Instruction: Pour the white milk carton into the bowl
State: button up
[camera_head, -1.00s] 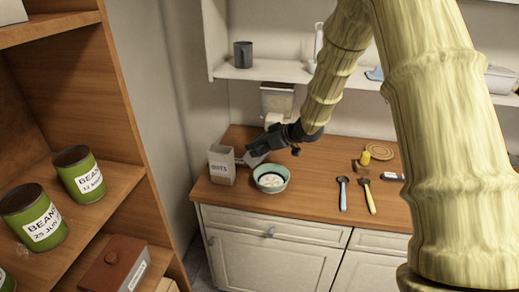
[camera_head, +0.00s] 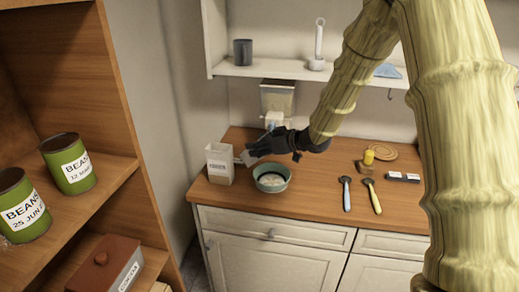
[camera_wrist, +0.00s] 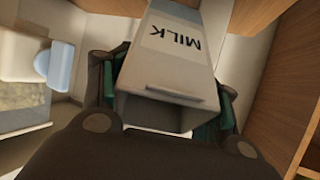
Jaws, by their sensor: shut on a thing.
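The white milk carton (camera_wrist: 172,55) is in my gripper (camera_wrist: 168,95), with its MILK label upside down in the wrist view. In the head view only a pale part of the carton (camera_head: 249,157) shows, tilted, beside the dark gripper (camera_head: 268,146). My gripper is shut on it, above and just left of the bowl's rim. The bowl (camera_head: 272,187) is teal and stands on the wooden counter with pale contents inside. Whether milk is flowing out cannot be told.
A labelled box (camera_head: 219,166) stands close left of the bowl. Two utensils (camera_head: 347,194) lie to the right, with a yellow item (camera_head: 368,157) behind them. A shelf with bean cans (camera_head: 69,164) rises at left. The counter (camera_head: 310,188) is bare between bowl and utensils.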

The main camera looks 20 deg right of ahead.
jog(key=shift+f+t+y+b, duration=1.1)
jog(key=shift+t+b, duration=0.5)
jog(key=shift+b, duration=2.95)
jog(key=shift+c, duration=0.2)
jog(key=shift+s+d+r+t+b, duration=0.1)
jog(key=shift+r+t+b, duration=0.2)
jog(key=shift+b, duration=0.3)
jog(key=shift+r+t+y+b, duration=0.3)
jog(key=shift+r+y+b, duration=0.1)
jog(key=shift+b, duration=0.05)
jog(key=shift+s+r+t+y+b, duration=0.1)
jog(key=shift+r+t+y+b, duration=0.25)
jog(key=shift+b, duration=0.7)
jog(key=shift+r+t, duration=0.15)
jog(key=shift+t, duration=0.1)
jog(key=shift+s+r, duration=0.1)
